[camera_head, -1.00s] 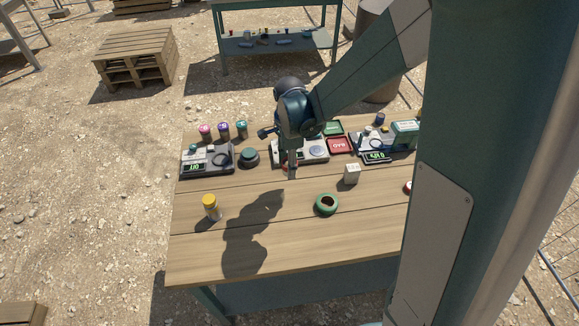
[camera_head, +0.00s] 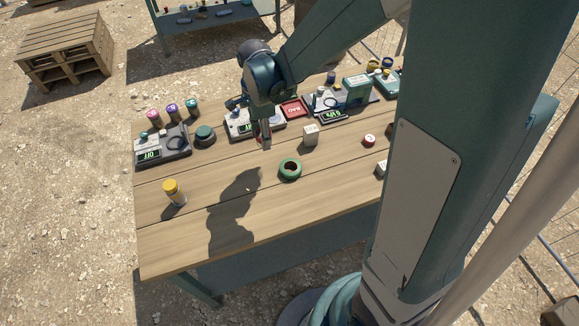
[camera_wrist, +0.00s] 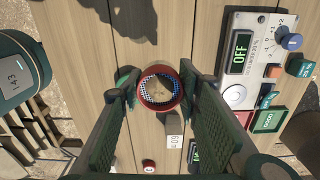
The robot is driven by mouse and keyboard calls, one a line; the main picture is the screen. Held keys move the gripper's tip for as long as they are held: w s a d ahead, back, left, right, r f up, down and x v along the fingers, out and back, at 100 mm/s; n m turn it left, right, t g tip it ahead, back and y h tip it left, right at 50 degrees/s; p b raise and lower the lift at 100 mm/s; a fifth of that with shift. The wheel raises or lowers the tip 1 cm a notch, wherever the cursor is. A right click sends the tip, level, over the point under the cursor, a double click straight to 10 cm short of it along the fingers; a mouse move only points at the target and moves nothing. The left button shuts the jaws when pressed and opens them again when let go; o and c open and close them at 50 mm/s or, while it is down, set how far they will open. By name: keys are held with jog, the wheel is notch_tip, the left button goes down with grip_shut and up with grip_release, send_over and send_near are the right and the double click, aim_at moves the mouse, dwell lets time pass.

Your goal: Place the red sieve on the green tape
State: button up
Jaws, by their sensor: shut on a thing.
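The red sieve (camera_wrist: 160,88), a small red ring with mesh inside, is held between the two fingers of my gripper (camera_wrist: 160,90). In the head view my gripper (camera_head: 264,142) points down above the table, and the sieve is mostly hidden at its tips. The green tape (camera_head: 290,176) is a thick ring lying flat on the wooden table, a little right of and nearer than my gripper. In the wrist view a green piece, probably the tape (camera_wrist: 123,76), shows left of the sieve, partly covered by a finger.
A white box (camera_head: 311,135) stands right of my gripper, behind the tape. A yellow-capped jar (camera_head: 173,193) stands at the left front. Scales (camera_head: 163,146) and several capped jars line the back. A red round lid (camera_head: 369,140) lies to the right. The front middle is clear.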

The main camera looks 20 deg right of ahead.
jog(key=r+m+b, duration=0.2)
send_over(291, 166)
jog(key=shift+f, duration=0.2)
jog(key=shift+f, duration=0.15)
jog(key=shift+f+b, duration=0.35)
jog(key=shift+f, duration=2.45)
jog(key=shift+f+b, duration=0.4)
jog(key=shift+f, duration=1.65)
jog(key=shift+f, duration=0.15)
jog(key=o, duration=0.9)
jog(key=shift+r, duration=0.2)
